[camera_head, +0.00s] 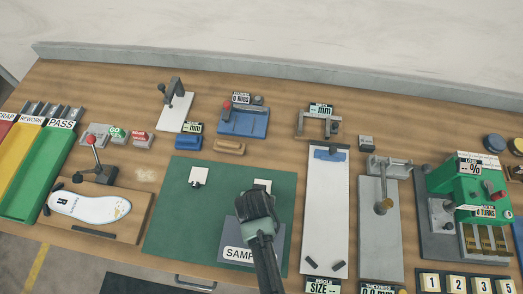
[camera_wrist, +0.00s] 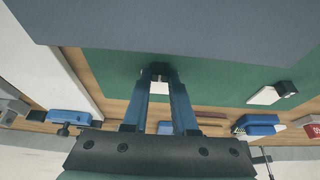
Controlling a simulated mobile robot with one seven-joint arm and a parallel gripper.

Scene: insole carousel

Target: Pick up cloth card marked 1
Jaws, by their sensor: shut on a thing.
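My gripper (camera_head: 256,202) is low over the back edge of the dark plate lettered SAMP (camera_head: 237,253) on the green mat (camera_head: 180,225). In the wrist view my gripper (camera_wrist: 158,70) has its fingertips close together on something small and dark that I cannot identify. A small white piece (camera_wrist: 158,88) shows between the fingers; it appears to be the white block (camera_head: 262,185) behind my gripper. A pale tile marked 1 (camera_head: 431,282) stands at the left of a numbered row at bottom right. I cannot tell whether it is the cloth card.
Another white block (camera_head: 198,177) is on the mat's left. A long white board (camera_head: 325,215) and a grey plate (camera_head: 378,230) lie to the right, then a green machine (camera_head: 455,190). A white insole (camera_head: 90,206) lies on a wooden board at left.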

